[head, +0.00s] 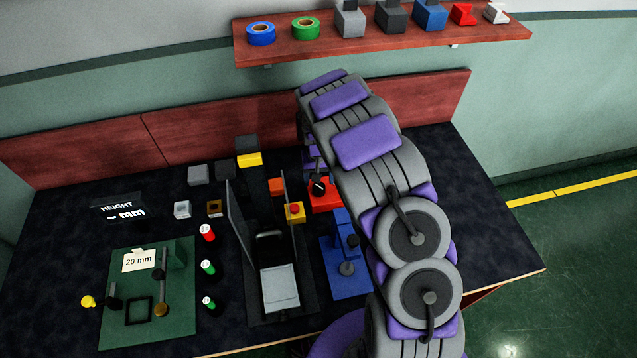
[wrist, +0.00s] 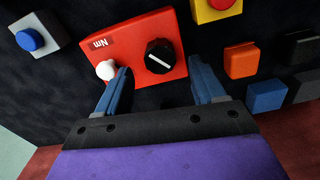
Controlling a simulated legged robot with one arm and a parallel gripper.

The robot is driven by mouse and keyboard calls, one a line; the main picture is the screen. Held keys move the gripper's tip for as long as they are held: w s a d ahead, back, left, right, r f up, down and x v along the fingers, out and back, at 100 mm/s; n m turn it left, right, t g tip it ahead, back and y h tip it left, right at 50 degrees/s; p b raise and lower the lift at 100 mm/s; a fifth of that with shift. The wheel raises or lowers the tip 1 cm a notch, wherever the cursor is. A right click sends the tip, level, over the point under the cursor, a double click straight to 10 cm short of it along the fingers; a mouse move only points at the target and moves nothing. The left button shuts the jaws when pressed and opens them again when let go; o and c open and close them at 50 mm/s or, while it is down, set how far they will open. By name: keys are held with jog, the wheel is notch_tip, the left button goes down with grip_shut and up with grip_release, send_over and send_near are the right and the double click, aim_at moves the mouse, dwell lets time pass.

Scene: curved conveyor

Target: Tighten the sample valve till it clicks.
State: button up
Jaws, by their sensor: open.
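A red box (wrist: 130,55) marked "Nm" carries a black dial (wrist: 159,55) with a white line and a small white knob (wrist: 106,70). My gripper (wrist: 160,67) is open and empty, with its blue fingers on either side of the dial's near edge. Contact cannot be told. In the head view the red box (head: 322,203) is partly hidden by my arm. In front of it a blue fixture (head: 350,285) holds a dark knob (head: 353,241) and a grey round part (head: 346,268). Nothing is labelled as the sample valve.
A yellow block with a red button (head: 295,212) and an orange block (head: 277,186) stand left of the red box. A black stand with upright plates (head: 283,319) is nearby. A green board (head: 180,325) lies at left. A shelf (head: 380,45) hangs behind.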

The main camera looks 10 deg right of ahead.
aim_at(319, 187)
notch_tip(319, 187, up, 12)
jog(key=p, duration=0.2)
dwell(0.4)
